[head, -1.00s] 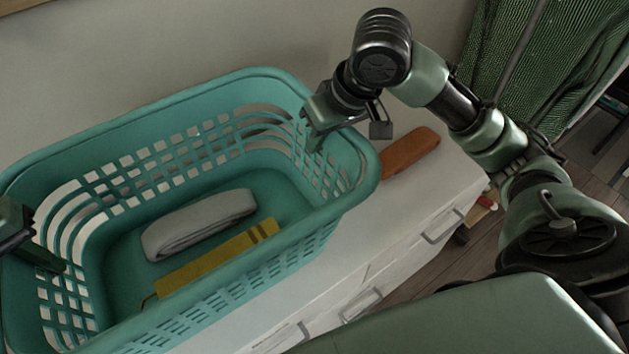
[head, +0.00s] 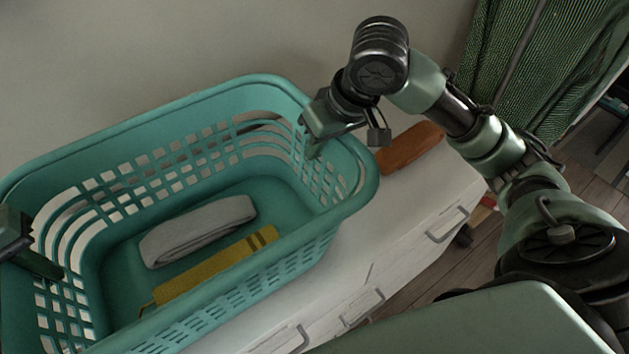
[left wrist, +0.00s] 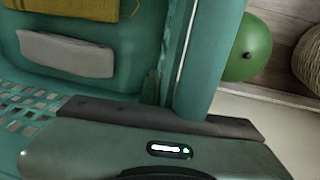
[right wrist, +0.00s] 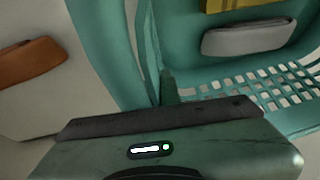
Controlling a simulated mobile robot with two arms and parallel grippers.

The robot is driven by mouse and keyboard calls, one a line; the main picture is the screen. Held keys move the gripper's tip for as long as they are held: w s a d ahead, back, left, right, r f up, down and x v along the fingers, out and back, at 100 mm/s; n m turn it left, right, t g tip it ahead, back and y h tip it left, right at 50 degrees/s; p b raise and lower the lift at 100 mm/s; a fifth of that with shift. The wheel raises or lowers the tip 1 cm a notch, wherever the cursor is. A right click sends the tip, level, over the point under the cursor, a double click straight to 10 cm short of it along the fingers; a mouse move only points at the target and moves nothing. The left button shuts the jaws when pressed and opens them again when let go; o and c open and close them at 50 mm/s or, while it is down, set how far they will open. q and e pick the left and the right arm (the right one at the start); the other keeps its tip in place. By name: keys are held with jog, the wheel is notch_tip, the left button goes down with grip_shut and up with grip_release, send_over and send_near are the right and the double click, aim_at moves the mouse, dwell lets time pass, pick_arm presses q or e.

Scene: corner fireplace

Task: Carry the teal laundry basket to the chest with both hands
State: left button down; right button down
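The teal laundry basket (head: 330,215) is upright and fills the left of the head view. It is above the white chest (head: 425,190); I cannot tell whether its base touches the top. A grey folded cloth (head: 197,230) and a yellow striped cloth (head: 215,265) lie inside it. My right gripper (head: 314,143) is shut on the basket's right end, one finger showing inside the wall. My left gripper (head: 45,265) is at the opposite end, apparently shut on it; the head view cuts it off. The basket wall (left wrist: 210,60) runs down to it in the left wrist view.
An orange-brown object (head: 410,147) lies on the chest, just right of the basket. Drawers with handles face the front. A green curtain (head: 550,60) hangs at the right. A green ball (left wrist: 248,48) and a woven container (left wrist: 309,60) show beyond the basket's left end.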

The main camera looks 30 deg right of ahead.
pick_arm(q)
jog(key=shift+a+f, duration=0.1)
jog(key=shift+f, duration=0.3)
pick_arm(e)
jog(key=shift+d+f, duration=0.15)
jog(key=shift+f, duration=0.25)
pick_arm(q)
jog(key=c, duration=1.7)
grip_release()
jog(key=shift+r, duration=0.1)
jog(key=shift+c, duration=0.2)
pick_arm(e)
jog(key=c, duration=1.7)
grip_release()
jog(key=shift+r, duration=0.1)
jog(key=shift+c, duration=0.2)
pick_arm(q)
jog(key=shift+o, duration=0.6)
pick_arm(e)
jog(key=shift+o, duration=0.6)
pick_arm(q)
jog(key=shift+r, duration=0.1)
